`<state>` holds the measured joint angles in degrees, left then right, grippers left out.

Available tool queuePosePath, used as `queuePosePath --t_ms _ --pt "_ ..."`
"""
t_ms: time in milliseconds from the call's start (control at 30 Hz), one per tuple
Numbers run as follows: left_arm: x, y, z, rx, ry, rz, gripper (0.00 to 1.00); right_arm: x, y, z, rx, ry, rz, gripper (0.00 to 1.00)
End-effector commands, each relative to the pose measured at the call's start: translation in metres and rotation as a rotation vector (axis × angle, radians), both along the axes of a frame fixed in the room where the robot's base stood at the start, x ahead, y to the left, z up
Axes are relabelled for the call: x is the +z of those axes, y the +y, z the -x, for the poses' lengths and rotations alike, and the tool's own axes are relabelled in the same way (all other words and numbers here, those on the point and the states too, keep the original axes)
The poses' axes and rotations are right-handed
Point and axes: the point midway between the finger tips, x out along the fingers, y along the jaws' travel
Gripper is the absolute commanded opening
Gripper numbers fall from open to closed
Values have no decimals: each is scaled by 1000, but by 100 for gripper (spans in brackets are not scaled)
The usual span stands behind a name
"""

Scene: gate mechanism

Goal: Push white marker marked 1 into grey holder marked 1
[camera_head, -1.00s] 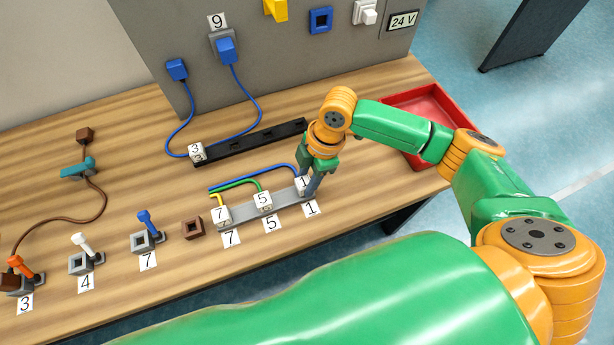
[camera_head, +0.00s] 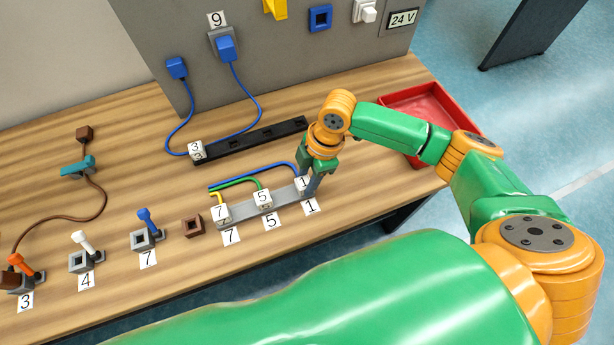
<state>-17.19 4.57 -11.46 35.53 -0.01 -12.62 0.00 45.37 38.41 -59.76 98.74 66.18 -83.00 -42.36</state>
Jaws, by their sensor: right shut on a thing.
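The white marker marked 1 (camera_head: 302,184) is at the right end of the grey holder (camera_head: 283,197), behind the label 1 (camera_head: 311,206). A blue wire (camera_head: 262,171) runs left from it. My right gripper (camera_head: 309,183) reaches down from above and is shut on the marker. Its fingers partly hide the marker, so how deep it sits in the holder I cannot tell. My left gripper is out of view.
White markers 5 (camera_head: 263,198) and 7 (camera_head: 221,213) sit in the same grey holder to the left. A black rail (camera_head: 250,141) with marker 3 (camera_head: 197,150) lies behind. A red tray (camera_head: 425,112) stands at the right. Small switches line the front left.

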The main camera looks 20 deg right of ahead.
Motion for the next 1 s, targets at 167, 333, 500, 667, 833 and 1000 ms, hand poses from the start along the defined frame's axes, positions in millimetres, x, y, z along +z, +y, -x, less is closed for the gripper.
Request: queuePosePath --t_ms 167,333,500,667,833,1000 --pt "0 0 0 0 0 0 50 -2 0 1 1 3 1 0" --pt "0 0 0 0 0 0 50 -2 0 1 1 5 1 38" --pt "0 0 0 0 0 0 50 -2 0 1 1 4 1 59" --pt "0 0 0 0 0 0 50 -2 0 1 1 3 1 77" --pt "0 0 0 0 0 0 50 -2 0 1 1 3 1 77" --pt "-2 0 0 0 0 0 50 20 -6 -1 0 -3 1 77"
